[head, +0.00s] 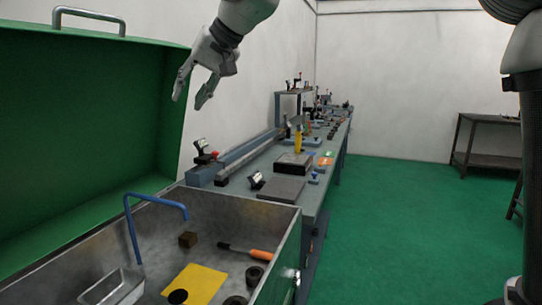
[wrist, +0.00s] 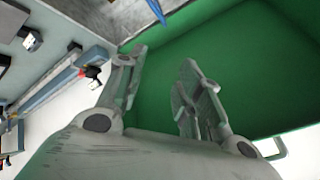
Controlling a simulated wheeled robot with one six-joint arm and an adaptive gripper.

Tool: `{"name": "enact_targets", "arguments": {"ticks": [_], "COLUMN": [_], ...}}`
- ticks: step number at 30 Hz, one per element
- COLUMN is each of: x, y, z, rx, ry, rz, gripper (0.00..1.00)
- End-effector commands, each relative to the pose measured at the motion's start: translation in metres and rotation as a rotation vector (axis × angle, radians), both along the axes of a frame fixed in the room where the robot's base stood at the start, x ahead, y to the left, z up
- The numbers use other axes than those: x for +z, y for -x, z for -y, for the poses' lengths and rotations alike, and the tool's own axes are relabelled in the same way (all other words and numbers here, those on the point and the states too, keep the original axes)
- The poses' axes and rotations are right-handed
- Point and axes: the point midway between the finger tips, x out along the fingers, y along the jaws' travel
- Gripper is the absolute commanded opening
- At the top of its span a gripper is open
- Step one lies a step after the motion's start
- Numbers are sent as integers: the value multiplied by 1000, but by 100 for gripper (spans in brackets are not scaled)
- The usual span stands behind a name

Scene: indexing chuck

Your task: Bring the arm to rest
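My gripper (head: 190,91) hangs in the air in the head view, above the far edge of an open metal box and in front of its raised green lid. Its two fingers point down and stand apart with nothing between them. The wrist view shows the same open, empty fingers (wrist: 158,85) against the green lid. The upper part of my arm runs out of the top of the head view.
The green lid (head: 80,130) stands up at left. A long workbench (head: 262,165) carries several fixtures. Green floor (head: 400,220) is clear at right.

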Motion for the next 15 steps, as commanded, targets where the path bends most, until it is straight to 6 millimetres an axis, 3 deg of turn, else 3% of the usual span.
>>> {"name": "enact_targets", "arguments": {"ticks": [1, 8, 15], "x": [-14, -77, -134], "y": [-2, 8, 50], "z": [31, 168, 308], "rx": [6, 41, 26], "ry": [51, 271, 436], "rz": [12, 35, 1], "gripper": [35, 35, 35]}}
